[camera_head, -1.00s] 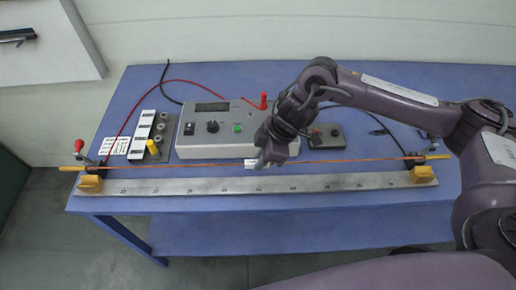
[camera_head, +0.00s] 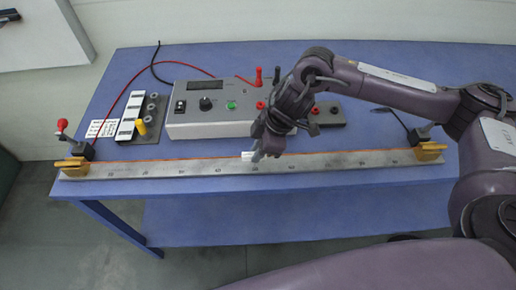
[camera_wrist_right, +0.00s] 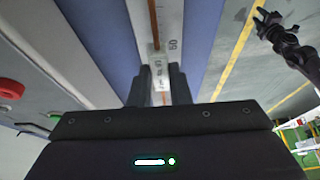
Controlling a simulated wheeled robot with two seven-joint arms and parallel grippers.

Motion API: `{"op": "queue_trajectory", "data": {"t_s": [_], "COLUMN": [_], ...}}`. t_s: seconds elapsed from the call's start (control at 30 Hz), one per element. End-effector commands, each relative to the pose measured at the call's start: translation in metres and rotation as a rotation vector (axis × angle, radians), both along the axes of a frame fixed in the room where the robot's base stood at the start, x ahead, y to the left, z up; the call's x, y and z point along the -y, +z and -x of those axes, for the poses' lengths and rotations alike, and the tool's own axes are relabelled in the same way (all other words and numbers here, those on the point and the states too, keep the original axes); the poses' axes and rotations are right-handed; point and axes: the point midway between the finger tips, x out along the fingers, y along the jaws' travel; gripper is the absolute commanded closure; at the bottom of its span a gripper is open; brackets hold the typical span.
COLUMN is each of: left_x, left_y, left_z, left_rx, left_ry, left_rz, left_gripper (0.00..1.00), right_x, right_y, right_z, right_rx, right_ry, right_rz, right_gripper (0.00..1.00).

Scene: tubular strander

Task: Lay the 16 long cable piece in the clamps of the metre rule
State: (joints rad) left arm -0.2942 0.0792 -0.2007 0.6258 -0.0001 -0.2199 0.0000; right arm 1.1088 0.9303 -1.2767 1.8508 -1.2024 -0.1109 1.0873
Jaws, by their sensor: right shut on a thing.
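The long orange-brown cable piece (camera_head: 340,153) lies along the grey metre rule (camera_head: 190,170), on or just above it; the small gap, if any, cannot be told. Its ends reach the yellow clamps, the left clamp (camera_head: 72,163) and the right clamp (camera_head: 430,147); whether they are seated inside is too small to tell. My right gripper (camera_head: 262,154) is shut on the cable piece near its middle, at the white tag (camera_head: 247,155). In the right wrist view the tag (camera_wrist_right: 160,72) sits between the two fingers, with the cable (camera_wrist_right: 155,25) running away over the rule.
Behind the rule stand a grey meter box (camera_head: 212,128) with leads, a switch plate (camera_head: 133,116) with a yellow knob, and a small dark block (camera_head: 328,117). A red-knobbed terminal (camera_head: 62,126) stands by the left clamp. The blue table front is clear.

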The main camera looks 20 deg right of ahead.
Motion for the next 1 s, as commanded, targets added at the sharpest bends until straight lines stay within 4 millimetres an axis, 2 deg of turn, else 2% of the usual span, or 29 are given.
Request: {"op": "queue_trajectory", "data": {"t_s": [0.13,0.17,0.33,0.67,1.0], "left_x": [-0.001,-0.001,-0.001,-0.001,-0.001], "left_y": [0.0,0.0,0.0,-0.002,-0.011], "left_z": [0.006,0.006,0.009,0.009,0.009], "left_rx": [-0.008,-0.009,-0.013,-0.013,-0.013], "left_ry": [0.001,0.001,0.001,0.002,0.001], "left_rz": [-0.001,-0.001,-0.002,-0.002,-0.002], "left_gripper": [0.64,0.64,0.64,0.64,0.64], "right_x": [0.0,0.0,0.0,0.002,0.021], "right_y": [0.001,0.001,0.001,0.004,0.053], "right_z": [0.0,0.0,0.0,0.0,0.005], "right_rx": [0.001,0.001,0.001,0.002,0.004], "right_ry": [0.0,0.0,0.0,-0.001,-0.001], "right_rz": [-0.001,-0.001,-0.001,0.0,-0.001], "right_gripper": [1.0,0.79,0.58,0.58,0.58]}}
